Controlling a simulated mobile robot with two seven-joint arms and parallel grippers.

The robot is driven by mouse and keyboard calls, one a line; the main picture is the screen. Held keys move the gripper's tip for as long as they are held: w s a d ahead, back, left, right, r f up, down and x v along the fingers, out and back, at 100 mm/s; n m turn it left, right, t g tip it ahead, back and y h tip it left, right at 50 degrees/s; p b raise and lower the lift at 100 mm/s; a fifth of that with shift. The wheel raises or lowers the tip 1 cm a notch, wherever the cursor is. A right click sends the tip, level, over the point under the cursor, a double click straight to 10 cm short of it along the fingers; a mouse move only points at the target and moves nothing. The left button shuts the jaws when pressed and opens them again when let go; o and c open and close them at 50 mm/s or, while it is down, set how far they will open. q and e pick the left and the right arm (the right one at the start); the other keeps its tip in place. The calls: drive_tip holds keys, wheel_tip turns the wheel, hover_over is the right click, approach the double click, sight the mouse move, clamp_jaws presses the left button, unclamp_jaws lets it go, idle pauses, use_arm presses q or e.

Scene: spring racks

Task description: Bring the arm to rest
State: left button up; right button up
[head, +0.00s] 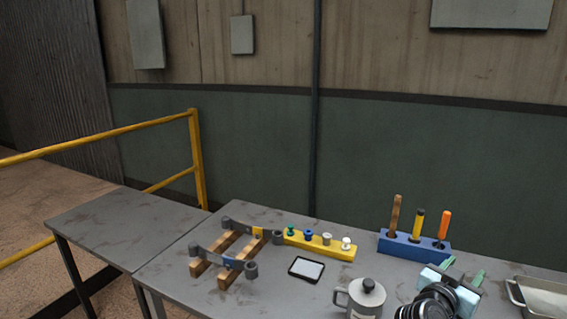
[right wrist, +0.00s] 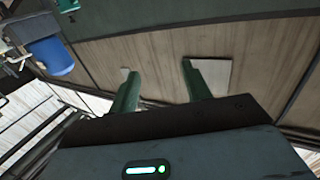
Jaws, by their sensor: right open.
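My right gripper (head: 464,270) shows at the lower right of the head view, raised in front of the table's right part. Its two green fingers are apart with nothing between them. In the right wrist view the same gripper (right wrist: 158,85) points toward the wall, its fingers open and empty. My left gripper is not in either view.
A grey table (head: 190,284) holds a wooden rack (head: 230,256) with grey spring parts, a yellow block (head: 318,247) with several pegs, a blue tool holder (head: 413,246), a black-rimmed tray (head: 306,268), a grey can (head: 367,299) and a metal bin (head: 541,297). A yellow railing (head: 196,160) stands left.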

drive_tip(key=s+d+r+n+t+h, duration=0.2)
drive_tip(key=s+d+r+h, duration=0.1)
drive_tip(key=d+r, duration=0.55)
drive_tip(key=s+d+r+n+t+h, duration=0.15)
drive_tip(key=d+r+h, duration=0.25)
drive_tip(key=d+r, duration=0.5)
drive_tip(key=s+a+f+n+t+y, duration=0.2)
drive_tip(key=a+f+n+t+y, duration=0.4)
drive_tip(key=a+f+n+y, duration=1.55)
drive_tip(key=s+a+f+m+g+y, duration=0.15)
drive_tip(key=s+f+g, duration=0.25)
drive_tip(key=s+f, duration=0.5)
drive_tip(key=s+a+f+m+g, duration=0.3)
drive_tip(key=s+f, duration=0.3)
drive_tip(key=f, duration=0.4)
drive_tip(key=s+a+f+m+g+y, duration=0.15)
drive_tip(key=s+f+g, duration=0.25)
drive_tip(key=s+f, duration=0.5)
drive_tip(key=w+a+f+m+t, duration=0.1)
drive_tip(key=a+m, duration=0.4)
drive_tip(key=a, duration=0.7)
drive_tip(key=shift+w+f+m+h, duration=0.15)
drive_tip(key=shift+f+m+h, duration=0.05)
drive_tip(key=shift+m+h, duration=0.15)
